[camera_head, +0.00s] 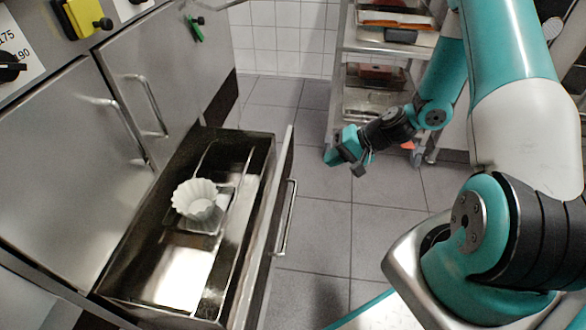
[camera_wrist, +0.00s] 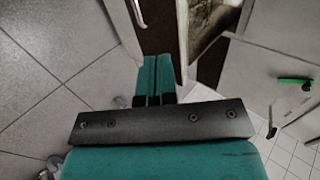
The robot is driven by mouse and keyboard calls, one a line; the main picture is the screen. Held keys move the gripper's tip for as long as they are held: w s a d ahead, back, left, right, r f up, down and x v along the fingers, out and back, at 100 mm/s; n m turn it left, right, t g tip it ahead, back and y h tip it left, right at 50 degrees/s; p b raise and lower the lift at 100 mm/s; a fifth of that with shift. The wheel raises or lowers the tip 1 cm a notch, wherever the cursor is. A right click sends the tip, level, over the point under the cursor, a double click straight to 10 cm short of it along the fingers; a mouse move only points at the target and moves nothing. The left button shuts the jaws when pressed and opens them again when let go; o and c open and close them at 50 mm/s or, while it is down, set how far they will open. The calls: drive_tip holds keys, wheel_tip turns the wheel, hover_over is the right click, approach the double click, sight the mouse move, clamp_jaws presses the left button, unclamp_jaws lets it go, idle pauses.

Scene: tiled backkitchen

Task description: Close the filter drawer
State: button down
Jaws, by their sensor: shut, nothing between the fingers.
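The filter drawer (camera_head: 269,215) stands pulled out from the steel cabinet front in the head view. A white fluted filter paper (camera_head: 196,200) sits inside it. The drawer's bar handle (camera_head: 287,218) is on its outer front face. My gripper (camera_head: 358,170) is to the right of the drawer, past its far front corner and apart from it, over the floor. In the wrist view my gripper's teal fingers (camera_wrist: 154,75) are together with nothing between them. The drawer front (camera_wrist: 160,30) and its handle (camera_wrist: 138,14) show just beyond them.
A steel rack cart (camera_head: 340,85) with trays stands behind my gripper. Cabinet doors with bar handles (camera_head: 152,103) are left of and behind the drawer. A green clip (camera_head: 194,28) and a yellow item (camera_head: 82,16) are on the cabinets. The tiled floor (camera_head: 345,235) right of the drawer is clear.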

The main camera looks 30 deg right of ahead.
drive_tip(key=b, duration=0.5)
approach(282, 176)
drive_tip(key=x, duration=0.3)
drive_tip(key=s+x, duration=0.1)
drive_tip(key=x, duration=0.1)
drive_tip(key=shift+w+f, duration=0.15)
drive_tip(key=shift+f, duration=0.3)
drive_tip(key=shift+w+a+r, duration=0.15)
drive_tip(key=shift+w+a, duration=0.3)
drive_tip(key=shift+a, duration=0.2)
